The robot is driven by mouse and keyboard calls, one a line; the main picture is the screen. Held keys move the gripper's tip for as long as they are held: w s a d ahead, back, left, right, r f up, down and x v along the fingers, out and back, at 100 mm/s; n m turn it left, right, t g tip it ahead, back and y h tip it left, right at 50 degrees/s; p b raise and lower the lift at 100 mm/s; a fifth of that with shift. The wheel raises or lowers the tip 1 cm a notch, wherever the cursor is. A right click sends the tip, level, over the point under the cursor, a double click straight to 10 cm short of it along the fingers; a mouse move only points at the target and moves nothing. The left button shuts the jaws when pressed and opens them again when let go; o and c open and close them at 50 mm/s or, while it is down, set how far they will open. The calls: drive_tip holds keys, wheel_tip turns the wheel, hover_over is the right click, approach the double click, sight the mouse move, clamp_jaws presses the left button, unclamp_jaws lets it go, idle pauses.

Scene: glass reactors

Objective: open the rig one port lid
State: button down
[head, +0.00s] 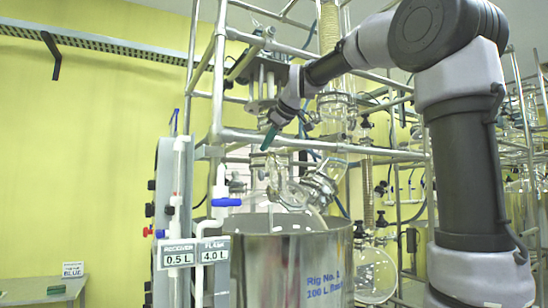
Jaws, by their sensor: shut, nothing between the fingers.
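Rig one shows in the head view as a large steel vessel (290,262) with blue "Rig No. 1" lettering on its side. Clear glass parts (315,187) rise from its top, inside a frame of metal pipes. I cannot tell which part is the port lid, or whether it is open. My gripper (268,140), with teal fingertips, is shut and empty. It points down and left beside the pipe frame, above the glass parts and apart from the vessel. My arm reaches in from the right.
Metal pipes (330,146) run across close to my gripper. A panel with white tubes and a blue valve (227,202) stands left of the vessel, with labels (179,252). A round flask (374,275) hangs at right. A small table (40,290) stands far left by the yellow wall.

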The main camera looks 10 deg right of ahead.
sight(275, 156)
wheel_tip(275, 156, up, 2)
drive_tip(key=s+d+n, duration=0.2)
drive_tip(key=s+n, duration=0.1)
drive_tip(key=n, duration=0.7)
drive_tip(key=x, duration=1)
drive_tip(key=shift+n+g, duration=0.3)
drive_tip(key=shift+w+d+r, duration=0.1)
drive_tip(key=shift+d+r, duration=0.1)
drive_tip(key=shift+d, duration=0.9)
drive_tip(key=shift+w+d+r, duration=0.1)
drive_tip(key=shift+d+r, duration=0.05)
drive_tip(key=shift+d, duration=0.9)
drive_tip(key=shift+d, duration=0.1)
drive_tip(key=d, duration=0.3)
drive_tip(key=d+r, duration=0.1)
drive_tip(key=d, duration=0.1)
drive_tip(key=shift+w+d, duration=0.3)
drive_tip(key=shift+d, duration=0.05)
